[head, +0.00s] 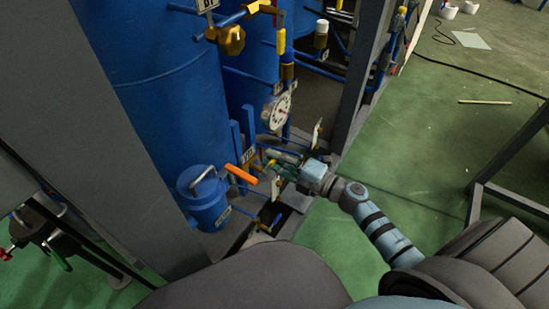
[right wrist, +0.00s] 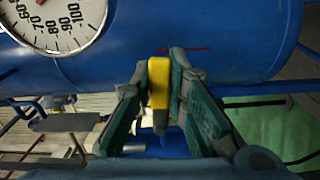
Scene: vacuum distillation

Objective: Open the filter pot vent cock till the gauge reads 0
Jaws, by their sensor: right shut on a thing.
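My right gripper (head: 281,170) is shut on a yellow cock handle (right wrist: 158,84), held between its fingertips in the right wrist view. I take this handle to be the vent cock's; its body is mostly hidden by the fingers. The small blue filter pot (head: 207,204) with a grey lid handle stands left of the gripper. An orange lever (head: 240,174) sticks out between pot and gripper. The white round gauge (head: 280,111) is above the gripper. It also shows cut off in the right wrist view (right wrist: 62,14), with marks from -60 to -100. I cannot read its needle. My left gripper is not in view.
Large blue vessels (head: 150,70) and thin blue pipes crowd behind the gripper. A grey frame post (head: 361,65) stands to its right and a wide grey column (head: 75,110) at the left. Green floor (head: 440,130) is open at the right, with a dark cable.

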